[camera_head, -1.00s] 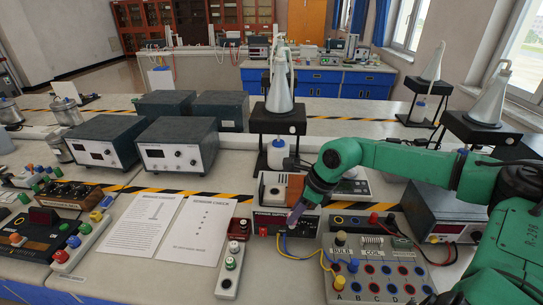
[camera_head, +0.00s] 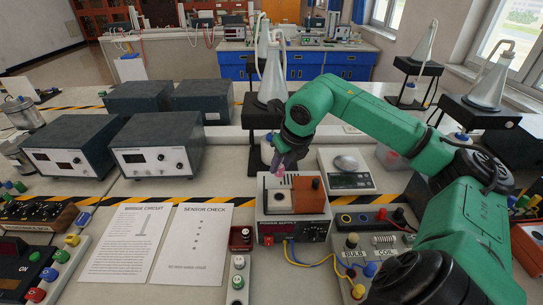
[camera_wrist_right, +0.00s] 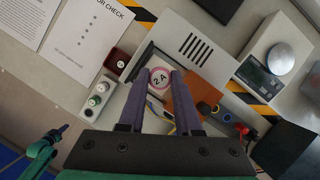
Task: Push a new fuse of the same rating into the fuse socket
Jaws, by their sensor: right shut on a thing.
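The fuse (camera_wrist_right: 159,78), a pink-rimmed round piece marked "2 A", is at the fingertips of my right gripper (camera_wrist_right: 157,82), which is shut on it. In the head view the right gripper (camera_head: 282,168) points down over the light left part of the top of the power supply (camera_head: 292,231), with the pink of the fuse just below the fingers. An orange block (camera_head: 308,188) is beside it on the right. The socket is not clearly visible, and I cannot tell whether the fuse touches anything. My left gripper (camera_wrist_right: 61,129) shows small in the wrist view; its jaws are unclear.
A scale (camera_head: 347,180) stands right of the power supply. A circuit board (camera_head: 370,265) with wires lies in front. A small dark red block (camera_head: 240,239) and a terminal strip (camera_head: 238,280) are on the left. Printed sheets (camera_head: 196,245) lie flat farther left.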

